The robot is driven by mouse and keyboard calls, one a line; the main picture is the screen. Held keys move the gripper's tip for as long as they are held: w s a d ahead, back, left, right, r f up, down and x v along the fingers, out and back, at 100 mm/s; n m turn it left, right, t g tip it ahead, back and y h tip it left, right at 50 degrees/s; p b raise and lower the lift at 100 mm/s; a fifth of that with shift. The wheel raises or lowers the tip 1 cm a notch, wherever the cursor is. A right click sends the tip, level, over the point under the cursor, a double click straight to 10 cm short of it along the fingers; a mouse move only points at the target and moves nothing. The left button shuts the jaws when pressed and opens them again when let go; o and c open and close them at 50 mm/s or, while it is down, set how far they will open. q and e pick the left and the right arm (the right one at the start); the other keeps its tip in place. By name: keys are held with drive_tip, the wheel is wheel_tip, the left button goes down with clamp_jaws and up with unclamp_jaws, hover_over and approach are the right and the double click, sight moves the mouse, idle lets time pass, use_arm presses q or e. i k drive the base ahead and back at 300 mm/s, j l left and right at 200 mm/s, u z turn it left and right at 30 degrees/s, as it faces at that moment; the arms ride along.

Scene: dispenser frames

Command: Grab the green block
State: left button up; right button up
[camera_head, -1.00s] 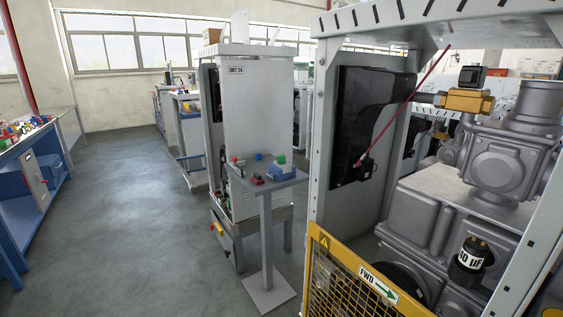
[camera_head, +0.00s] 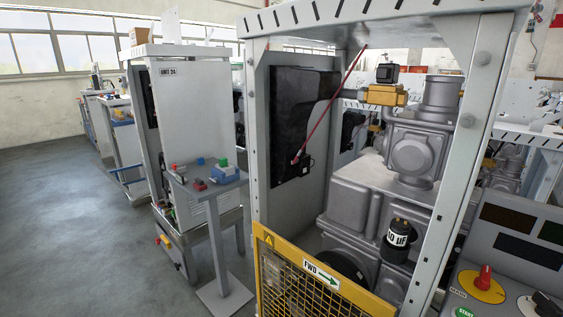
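The green block (camera_head: 223,162) is small and sits among blue and red pieces on a grey pedestal stand (camera_head: 204,187) left of the middle in the head view. It appears to be on or just behind a larger blue piece (camera_head: 224,173); I cannot tell which. A red piece (camera_head: 199,184) lies at the near edge of the stand top. Neither of my grippers shows in this view.
A machine frame with a yellow mesh guard (camera_head: 310,285) stands close on the right of the stand. A cabinet marked UNIT 24 (camera_head: 183,110) stands behind it. A control panel (camera_head: 495,275) is at the lower right. Open floor (camera_head: 70,220) lies to the left.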

sight(223, 162)
drive_tip(key=i+j+z, duration=0.1)
drive_tip(key=j+z, duration=0.2)
drive_tip(key=z, duration=0.15)
drive_tip(key=i+j+z, duration=0.1)
drive_tip(key=j+z, duration=0.2)
drive_tip(key=z, duration=0.15)
drive_tip(key=j+z, duration=0.7)
drive_tip(key=z, duration=0.15)
drive_tip(key=k+j+z, duration=0.1)
drive_tip(key=j+z, duration=0.35)
drive_tip(key=l, duration=0.1)
